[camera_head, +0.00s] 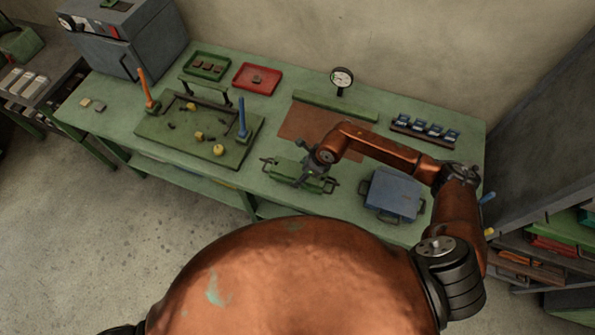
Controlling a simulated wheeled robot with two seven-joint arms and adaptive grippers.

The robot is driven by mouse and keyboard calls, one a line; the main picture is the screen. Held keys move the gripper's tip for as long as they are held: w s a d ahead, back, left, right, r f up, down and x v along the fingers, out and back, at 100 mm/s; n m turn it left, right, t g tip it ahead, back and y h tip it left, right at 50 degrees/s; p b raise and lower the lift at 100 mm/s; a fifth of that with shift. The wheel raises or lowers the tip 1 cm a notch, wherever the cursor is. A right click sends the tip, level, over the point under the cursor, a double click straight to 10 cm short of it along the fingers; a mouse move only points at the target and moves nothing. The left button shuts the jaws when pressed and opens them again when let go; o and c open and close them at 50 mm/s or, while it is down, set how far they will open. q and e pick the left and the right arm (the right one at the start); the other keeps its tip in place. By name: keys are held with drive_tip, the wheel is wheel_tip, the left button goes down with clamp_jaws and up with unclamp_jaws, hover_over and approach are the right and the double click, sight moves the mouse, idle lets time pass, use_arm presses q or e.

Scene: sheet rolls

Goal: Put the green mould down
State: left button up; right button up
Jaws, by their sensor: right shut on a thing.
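The green mould (284,169) is a flat green block with dark loop handles at its left and right ends. It is at the front edge of the green table (215,172), in the middle of the picture. My right gripper (311,174) is over the right half of the mould and shut on it, hiding part of its top. I cannot tell whether the mould's underside touches the table. My left gripper is not in view.
A blue mould (393,192) with handles lies to the right. Behind are a brown sheet (306,121), a green bar (335,105) and a dial gauge (342,78). A green board with posts (170,131) stands left. A rack (424,133) is back right.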

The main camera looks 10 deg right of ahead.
drive_tip(key=shift+w+d+f+p, duration=0.1)
drive_tip(key=shift+f+p, duration=0.1)
drive_tip(key=shift+f, duration=0.65)
drive_tip(key=shift+w+d+f+p, duration=0.1)
drive_tip(key=shift+f+p, duration=0.1)
drive_tip(key=shift+f, duration=0.6)
drive_tip(key=o, duration=2.1)
drive_tip(key=shift+s+d+f, duration=0.15)
drive_tip(key=shift+s+f, duration=0.05)
drive_tip(key=b+v, duration=0.1)
drive_tip(key=v, duration=1.1)
